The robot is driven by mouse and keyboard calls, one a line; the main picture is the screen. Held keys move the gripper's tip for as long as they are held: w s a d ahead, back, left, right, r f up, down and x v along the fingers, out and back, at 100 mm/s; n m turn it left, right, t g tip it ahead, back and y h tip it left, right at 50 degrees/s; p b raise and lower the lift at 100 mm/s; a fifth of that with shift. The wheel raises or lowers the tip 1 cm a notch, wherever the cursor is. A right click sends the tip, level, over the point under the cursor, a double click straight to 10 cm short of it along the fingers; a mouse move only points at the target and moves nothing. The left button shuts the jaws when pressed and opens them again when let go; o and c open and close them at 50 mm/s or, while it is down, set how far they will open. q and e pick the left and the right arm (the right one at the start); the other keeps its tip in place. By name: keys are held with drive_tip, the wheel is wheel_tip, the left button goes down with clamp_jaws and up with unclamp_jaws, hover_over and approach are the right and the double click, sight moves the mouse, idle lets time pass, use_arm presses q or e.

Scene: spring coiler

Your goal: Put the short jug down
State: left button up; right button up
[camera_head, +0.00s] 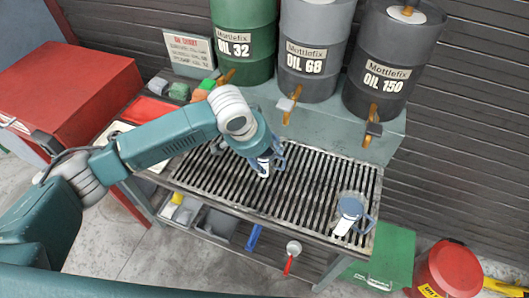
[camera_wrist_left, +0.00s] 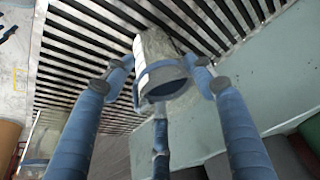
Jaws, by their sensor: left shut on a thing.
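The short jug (camera_wrist_left: 158,62), grey with a blue band and a pale label, sits between the fingers of my left gripper (camera_wrist_left: 160,74) in the left wrist view. In the head view, my left gripper (camera_head: 270,160) is shut on it over the middle of the slatted grate (camera_head: 305,190). Only part of the jug (camera_head: 263,169) shows there, below the fingers. It looks at or just above the slats; I cannot tell whether it touches them. My right gripper is not in view.
Another jug (camera_head: 349,210) with a blue handle stands at the grate's right end. Behind stand the OIL 32 (camera_head: 243,45), OIL 68 (camera_head: 312,55) and OIL 150 (camera_head: 390,65) drums, with taps overhanging the grate's back edge. Grate slats around the held jug are clear.

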use_arm(q)
drive_tip(key=shift+f, duration=0.1)
drive_tip(key=o, duration=1.3)
